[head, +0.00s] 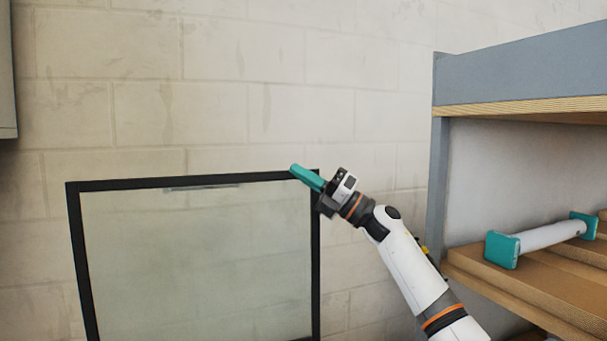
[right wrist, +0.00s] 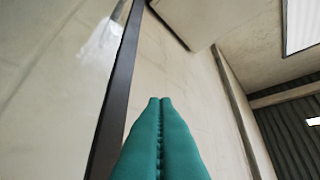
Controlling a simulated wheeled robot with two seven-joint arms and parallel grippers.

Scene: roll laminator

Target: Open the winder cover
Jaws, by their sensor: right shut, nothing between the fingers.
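The winder cover (head: 200,260) is a clear panel in a black frame, standing raised in front of the block wall in the head view. A short grey strip, perhaps a handle, lies along its top edge. My right gripper (head: 294,168), with teal fingers, is at the top right corner of the frame, shut and empty. In the right wrist view the shut fingers (right wrist: 160,100) point up beside the black frame bar (right wrist: 118,95), with the clear panel (right wrist: 50,70) to its left. I cannot tell whether the fingers touch the frame. My left gripper is not in view.
A shelf rack (head: 440,180) with a grey upright and wooden boards stands at the right. A white roll with teal end blocks (head: 503,250) lies on its lower board. A grey box edge (head: 6,80) shows at the upper left. The wall area above the cover is clear.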

